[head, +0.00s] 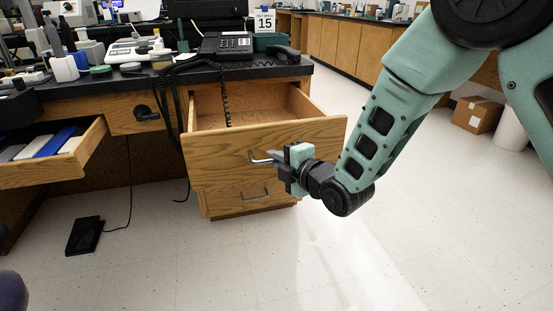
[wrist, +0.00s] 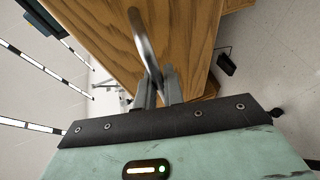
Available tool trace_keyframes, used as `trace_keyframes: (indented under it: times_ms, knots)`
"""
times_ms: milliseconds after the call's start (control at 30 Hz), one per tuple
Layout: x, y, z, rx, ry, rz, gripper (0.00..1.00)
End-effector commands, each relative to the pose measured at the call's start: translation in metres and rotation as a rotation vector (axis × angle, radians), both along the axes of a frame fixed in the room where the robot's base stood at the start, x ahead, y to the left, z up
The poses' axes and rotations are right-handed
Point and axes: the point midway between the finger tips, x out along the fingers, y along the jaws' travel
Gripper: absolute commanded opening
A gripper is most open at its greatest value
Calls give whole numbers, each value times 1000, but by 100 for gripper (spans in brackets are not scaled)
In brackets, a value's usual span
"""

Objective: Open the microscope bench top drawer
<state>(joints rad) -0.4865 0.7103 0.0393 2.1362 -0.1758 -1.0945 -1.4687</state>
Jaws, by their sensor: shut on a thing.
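The wooden top drawer (head: 225,150) of the bench's right pedestal is pulled well out in the head view, and its empty-looking inside shows. Its metal bar handle (head: 262,157) sits on the drawer front. My gripper (head: 285,172) is at this handle, in front of the drawer. In the wrist view the handle (wrist: 143,35) runs down between my two fingers (wrist: 158,88), which are shut on it. The drawer front (wrist: 185,35) fills the upper middle of that view. The exact contact is partly hidden in the head view.
A lower drawer with a handle (head: 255,196) is below. Another open drawer (head: 50,160) with blue and white items is at the left. A telephone (head: 228,45) stands on the black benchtop. A black pedal (head: 84,235) lies on the floor. The floor in front is clear.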

Motion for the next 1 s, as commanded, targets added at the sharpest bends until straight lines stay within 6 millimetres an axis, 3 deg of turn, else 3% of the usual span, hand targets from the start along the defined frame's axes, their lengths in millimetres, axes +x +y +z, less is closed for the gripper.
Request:
trace_keyframes:
  times_ms: [133,233,667,1000]
  knots:
    - [0,-1,-1,-1,1,-2,0]
    - [0,-1,-1,-1,1,-2,32]
    - [-8,-7,2,-1,2,0,32]
    - [-63,-52,16,-3,3,-3,32]
